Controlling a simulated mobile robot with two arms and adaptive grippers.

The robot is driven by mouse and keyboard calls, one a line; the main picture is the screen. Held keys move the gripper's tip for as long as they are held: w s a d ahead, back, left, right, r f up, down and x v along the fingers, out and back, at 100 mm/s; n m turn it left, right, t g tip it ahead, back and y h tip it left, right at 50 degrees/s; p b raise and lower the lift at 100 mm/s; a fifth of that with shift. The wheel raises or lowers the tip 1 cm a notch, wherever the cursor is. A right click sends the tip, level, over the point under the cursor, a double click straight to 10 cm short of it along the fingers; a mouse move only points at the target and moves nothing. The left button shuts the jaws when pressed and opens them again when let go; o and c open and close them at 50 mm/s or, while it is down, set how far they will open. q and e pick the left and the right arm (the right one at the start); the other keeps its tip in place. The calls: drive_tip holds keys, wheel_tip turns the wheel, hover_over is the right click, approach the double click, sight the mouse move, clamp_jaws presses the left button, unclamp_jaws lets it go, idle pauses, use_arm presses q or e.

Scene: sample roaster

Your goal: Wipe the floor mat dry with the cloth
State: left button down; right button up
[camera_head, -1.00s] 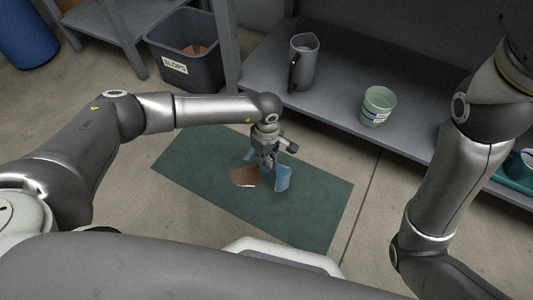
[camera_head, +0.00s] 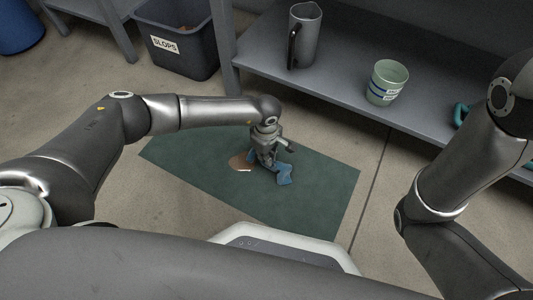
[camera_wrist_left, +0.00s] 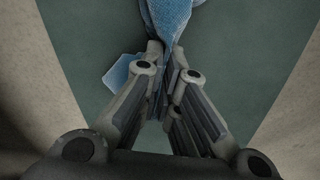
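The green floor mat (camera_head: 318,192) lies flat on the concrete floor in the head view. A brown wet patch (camera_head: 241,162) is on it, left of my left gripper. My left gripper (camera_head: 268,163) points down over the mat, shut on the blue cloth (camera_head: 285,174). The cloth bunches between the fingers and spreads to the right, seemingly touching the mat. In the left wrist view the cloth (camera_wrist_left: 168,18) comes out past the fingertips (camera_wrist_left: 161,52), with a corner at their left. My right gripper is out of view; only the right arm shows.
A grey shelf (camera_head: 330,85) behind the mat holds a metal jug (camera_head: 304,38) and a pale green cup (camera_head: 387,82). A dark bin labelled SLOPS (camera_head: 180,45) stands at the back left. A teal item (camera_head: 461,114) is partly hidden at the right. Floor around the mat is clear.

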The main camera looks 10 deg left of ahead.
use_arm(q)
drive_tip(key=shift+f, duration=0.45)
drive_tip(key=c, duration=0.6)
unclamp_jaws()
drive_tip(key=shift+c, duration=0.2)
drive_tip(key=shift+f, duration=0.1)
